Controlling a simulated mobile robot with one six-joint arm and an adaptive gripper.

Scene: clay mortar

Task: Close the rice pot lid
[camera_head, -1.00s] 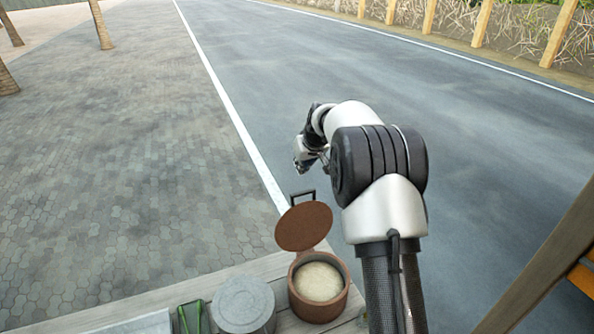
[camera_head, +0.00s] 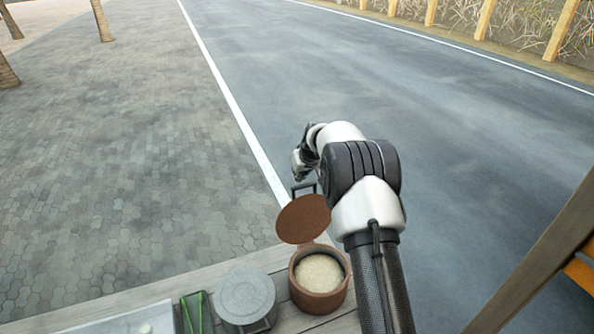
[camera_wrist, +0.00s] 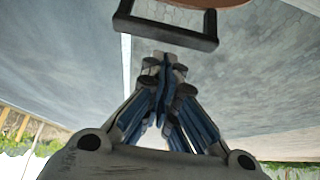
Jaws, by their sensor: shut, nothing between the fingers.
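The rice pot (camera_head: 318,299) is a round brown pot with pale rice inside, on the wooden ledge. Its brown lid (camera_head: 303,219) stands open, tilted up at the pot's far side. A dark bracket-shaped handle (camera_head: 293,191) sticks up from the lid's far edge. My gripper (camera_head: 297,171) is just beyond the handle, partly hidden by my arm. In the wrist view my gripper (camera_wrist: 165,60) is shut and empty, its fingertips close together. The handle (camera_wrist: 165,36) is just past the tips, with a gap showing. A sliver of the lid (camera_wrist: 205,3) shows at the top edge.
A grey lidded pot (camera_head: 246,296) stands left of the rice pot. Green items (camera_head: 194,312) lie further left on the wooden ledge (camera_head: 140,297). A wooden beam (camera_head: 540,262) slants at the right. Open road lies beyond the ledge.

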